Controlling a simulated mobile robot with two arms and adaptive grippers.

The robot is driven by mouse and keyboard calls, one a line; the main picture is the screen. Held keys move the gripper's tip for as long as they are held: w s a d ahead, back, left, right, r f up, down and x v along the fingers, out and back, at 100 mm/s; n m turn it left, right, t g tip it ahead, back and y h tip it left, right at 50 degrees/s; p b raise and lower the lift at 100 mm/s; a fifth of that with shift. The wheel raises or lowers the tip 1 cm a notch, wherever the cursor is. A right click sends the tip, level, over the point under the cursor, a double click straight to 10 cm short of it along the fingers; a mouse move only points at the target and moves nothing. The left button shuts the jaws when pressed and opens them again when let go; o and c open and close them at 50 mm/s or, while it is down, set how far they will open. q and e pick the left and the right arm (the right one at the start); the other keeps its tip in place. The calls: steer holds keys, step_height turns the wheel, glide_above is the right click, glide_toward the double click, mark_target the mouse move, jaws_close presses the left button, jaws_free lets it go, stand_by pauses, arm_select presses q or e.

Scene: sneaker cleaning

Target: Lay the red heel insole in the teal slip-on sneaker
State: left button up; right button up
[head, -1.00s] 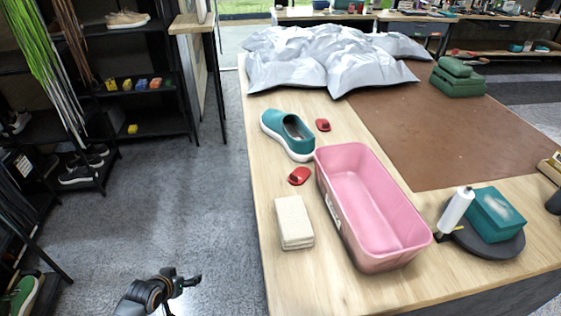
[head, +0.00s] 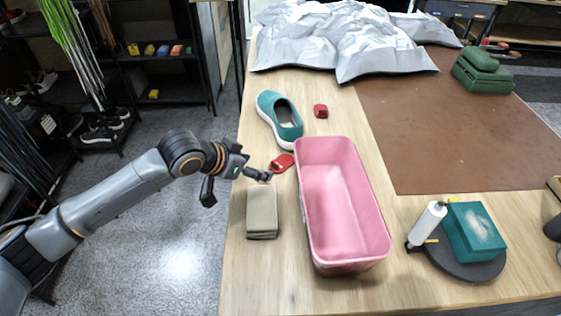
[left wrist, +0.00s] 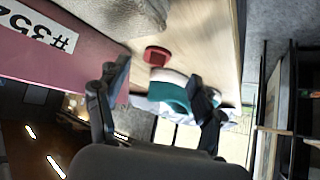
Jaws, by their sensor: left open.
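The teal slip-on sneaker (head: 281,115) with a white sole lies near the table's left edge, its opening facing up. One small red insole piece (head: 281,163) lies on the wood just below the sneaker, beside the pink tub. A second red piece (head: 321,111) lies to the sneaker's right. I cannot tell from shape which is the heel insole. My left gripper (head: 236,186) is open and empty at the table's left edge, left of the nearer red piece. In the left wrist view, that piece (left wrist: 157,55) and the sneaker (left wrist: 168,91) show between the open fingers (left wrist: 160,72). My right gripper is out of view.
A pink tub (head: 345,210) stands right of the nearer red piece. A beige block (head: 262,214) lies just below the gripper. Silvery bags (head: 340,40) cover the far end. A dark round stand (head: 468,262) with a teal box (head: 474,231) and white bottle (head: 428,223) is at right.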

mark_target(274, 164)
arm_select(q)
steer(key=shift+x, duration=1.15)
steer(key=shift+w+d+f+p, duration=0.25)
steer(key=shift+w+d+p, duration=0.3)
steer(key=shift+w+d, duration=0.4)
steer(key=shift+x, duration=1.2)
steer(key=shift+w+d+f, duration=0.1)
steer(key=shift+f, duration=0.05)
steer(key=shift+c, duration=0.8)
steer(key=c, duration=0.9)
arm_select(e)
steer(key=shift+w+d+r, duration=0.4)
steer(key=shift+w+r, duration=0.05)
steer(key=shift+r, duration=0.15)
arm_select(q)
steer(key=shift+o, duration=0.2)
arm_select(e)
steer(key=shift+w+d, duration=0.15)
